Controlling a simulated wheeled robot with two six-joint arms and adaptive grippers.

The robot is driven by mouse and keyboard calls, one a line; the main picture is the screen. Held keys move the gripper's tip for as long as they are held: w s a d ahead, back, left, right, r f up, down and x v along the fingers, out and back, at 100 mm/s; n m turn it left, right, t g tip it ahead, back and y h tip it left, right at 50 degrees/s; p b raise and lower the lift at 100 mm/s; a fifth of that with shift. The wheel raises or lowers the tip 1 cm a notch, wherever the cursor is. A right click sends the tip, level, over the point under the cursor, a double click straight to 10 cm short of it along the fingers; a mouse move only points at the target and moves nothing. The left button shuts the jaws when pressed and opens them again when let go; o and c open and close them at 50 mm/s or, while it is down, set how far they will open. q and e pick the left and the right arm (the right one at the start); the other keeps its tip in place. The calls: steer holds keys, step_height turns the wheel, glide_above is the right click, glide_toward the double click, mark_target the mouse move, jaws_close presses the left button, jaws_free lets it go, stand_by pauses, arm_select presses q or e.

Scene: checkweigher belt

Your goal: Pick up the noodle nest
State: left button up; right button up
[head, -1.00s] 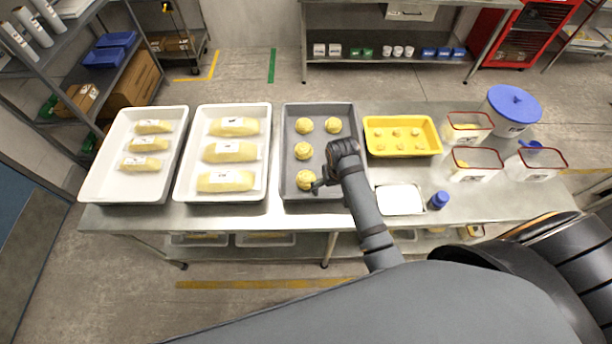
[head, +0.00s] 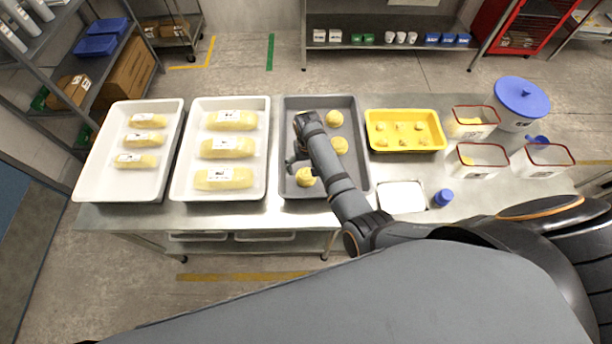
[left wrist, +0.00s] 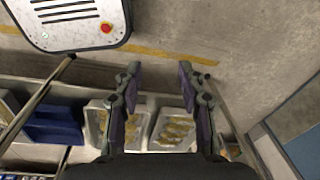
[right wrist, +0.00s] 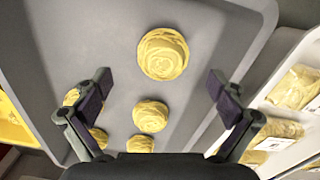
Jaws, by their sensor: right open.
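Round yellow noodle nests lie in the grey tray (head: 352,104). The head view shows nests at the tray's right side (head: 334,118), below that (head: 339,146) and near the front (head: 306,177); my right arm hides part of the tray. My right gripper (head: 291,161) is over the tray's left side. In the right wrist view the right gripper (right wrist: 157,88) is open and empty. One large nest (right wrist: 163,53) lies ahead between its fingers, and another nest (right wrist: 150,116) lies nearer, with more partly hidden. My left gripper (left wrist: 158,82) is open and empty, away from the nests.
Two white trays (head: 262,110) with packed yellow pasta stand left of the grey tray. A yellow tray (head: 405,113), red-rimmed tubs (head: 482,153), a blue-lidded tub (head: 522,96), a white pad (head: 401,197) and a small blue-capped jar (head: 442,198) stand to the right.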

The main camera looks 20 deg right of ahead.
mark_target(306, 174)
steer(key=shift+a+f, duration=0.1)
steer(key=shift+f, duration=0.55)
step_height(306, 174, down, 4)
steer(key=b, duration=0.3)
steer(key=shift+a+r+b, duration=0.1)
steer(key=shift+r+b, duration=0.15)
steer(key=shift+b, duration=0.05)
steer(key=shift+w+f+b, duration=0.1)
steer(key=shift+f+b, duration=0.15)
steer(key=shift+b, duration=0.05)
arm_select(q)
steer(key=f, duration=0.2)
steer(key=w+f, duration=0.1)
steer(key=shift+w+f, duration=0.2)
steer(key=shift+f, duration=0.15)
arm_select(e)
steer(key=shift+w+r, duration=0.1)
steer(key=shift+r, duration=0.05)
steer(key=shift+c, duration=0.4)
arm_select(q)
steer(key=shift+s, duration=0.15)
arm_select(e)
steer(key=c, duration=1.2)
